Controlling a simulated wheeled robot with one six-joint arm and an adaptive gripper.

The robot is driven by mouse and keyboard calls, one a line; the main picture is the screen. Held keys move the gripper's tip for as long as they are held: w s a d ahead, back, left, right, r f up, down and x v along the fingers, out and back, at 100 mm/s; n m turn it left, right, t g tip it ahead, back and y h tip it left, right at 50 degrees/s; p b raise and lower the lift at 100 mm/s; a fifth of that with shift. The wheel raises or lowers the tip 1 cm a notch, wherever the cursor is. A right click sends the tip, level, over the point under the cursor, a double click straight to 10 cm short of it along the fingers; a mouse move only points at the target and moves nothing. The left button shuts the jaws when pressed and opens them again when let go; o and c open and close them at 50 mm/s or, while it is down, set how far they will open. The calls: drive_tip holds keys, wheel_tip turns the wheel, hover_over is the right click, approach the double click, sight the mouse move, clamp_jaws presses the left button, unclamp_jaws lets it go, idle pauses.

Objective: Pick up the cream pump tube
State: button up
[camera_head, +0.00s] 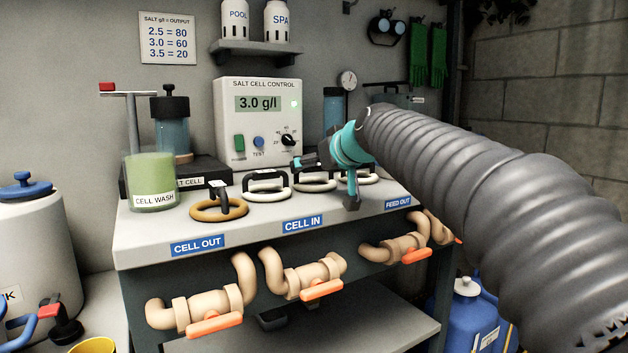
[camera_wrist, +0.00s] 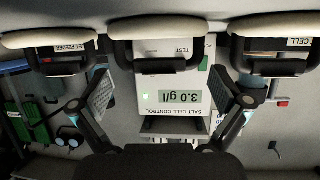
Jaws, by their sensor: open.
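A row of looped tubes with black clip handles lies on the bench top. The leftmost loop (camera_head: 219,209) is tan. To its right lie three paler, cream-white loops, the nearest (camera_head: 266,194), a middle one (camera_head: 313,184) and one (camera_head: 357,179) partly behind my gripper. I cannot tell which one is the pump tube. The wrist view is upside down and shows three pale loops along its top, with the middle loop (camera_wrist: 155,27) centred. My gripper (camera_head: 328,181) is open and empty above the right part of the row. Its spread fingers (camera_wrist: 160,88) show in the wrist view.
The salt cell control box (camera_head: 258,125) stands behind the loops. A green CELL WASH jar (camera_head: 151,182) and a T-handled tool (camera_head: 131,115) are at left. Pipes with orange valve handles (camera_head: 322,289) run along the bench front. My arm crosses the right side.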

drive_tip(key=c, duration=1.5)
drive_tip(key=shift+r, duration=0.1)
